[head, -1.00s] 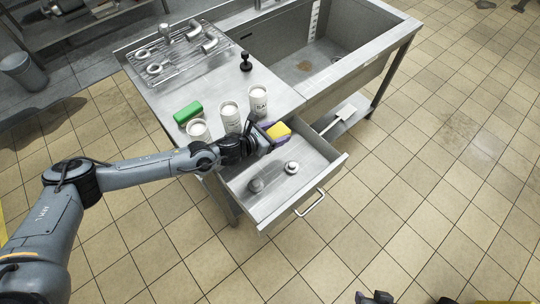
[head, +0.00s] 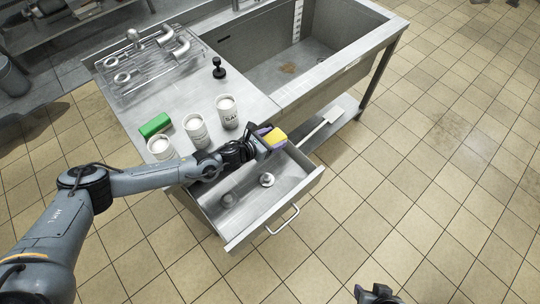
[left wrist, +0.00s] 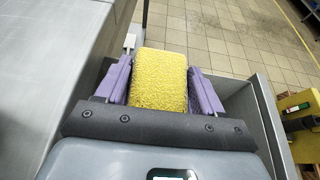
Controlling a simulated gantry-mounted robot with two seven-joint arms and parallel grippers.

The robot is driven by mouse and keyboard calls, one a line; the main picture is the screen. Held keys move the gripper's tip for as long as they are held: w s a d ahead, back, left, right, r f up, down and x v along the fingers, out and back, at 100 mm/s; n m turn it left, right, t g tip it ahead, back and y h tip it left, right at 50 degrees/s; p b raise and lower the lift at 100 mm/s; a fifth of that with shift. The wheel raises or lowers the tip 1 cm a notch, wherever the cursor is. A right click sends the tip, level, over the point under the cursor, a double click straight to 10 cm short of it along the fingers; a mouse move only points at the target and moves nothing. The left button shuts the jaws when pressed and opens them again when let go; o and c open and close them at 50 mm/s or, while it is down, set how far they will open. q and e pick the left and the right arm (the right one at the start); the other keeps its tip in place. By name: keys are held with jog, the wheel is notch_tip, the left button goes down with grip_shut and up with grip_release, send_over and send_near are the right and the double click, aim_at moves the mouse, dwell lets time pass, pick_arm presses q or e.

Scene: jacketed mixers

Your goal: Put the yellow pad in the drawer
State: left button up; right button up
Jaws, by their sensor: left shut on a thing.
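The yellow pad (head: 276,137) is held between the purple fingers of my left gripper (head: 270,139), over the far right edge of the open drawer (head: 285,205) in the head view. In the left wrist view the yellow pad (left wrist: 160,80) fills the gap between the two fingers, with a drawer wall (left wrist: 268,115) to the right. The drawer is pulled out from the steel counter. The pad's height above the drawer is hard to tell. Part of my right gripper (head: 378,294) shows at the bottom edge; its jaw opening is unclear.
A dark grey round item (head: 228,201) and a pale metal one (head: 267,180) lie in the drawer. On the counter stand three white canisters (head: 227,112), a green block (head: 155,125) and a black-handled tool (head: 218,68). A sink (head: 300,50) adjoins it. A white paddle (head: 320,128) lies on the lower shelf.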

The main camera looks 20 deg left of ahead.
pick_arm(q)
jog(key=b, duration=0.1)
send_over(272, 159)
jog(key=f, duration=0.7)
jog(key=shift+w+f, duration=0.1)
jog(key=shift+w, duration=0.15)
jog(key=shift+f+b, duration=0.75)
jog(key=shift+f, duration=1.1)
jog(key=shift+f, duration=0.1)
jog(key=o, duration=1)
jog(key=shift+s+a+r, duration=0.1)
jog(key=shift+s+r, duration=0.1)
jog(key=shift+r, duration=0.05)
jog(key=p+v, duration=0.3)
jog(key=v, duration=0.8)
jog(key=shift+s+a, duration=0.15)
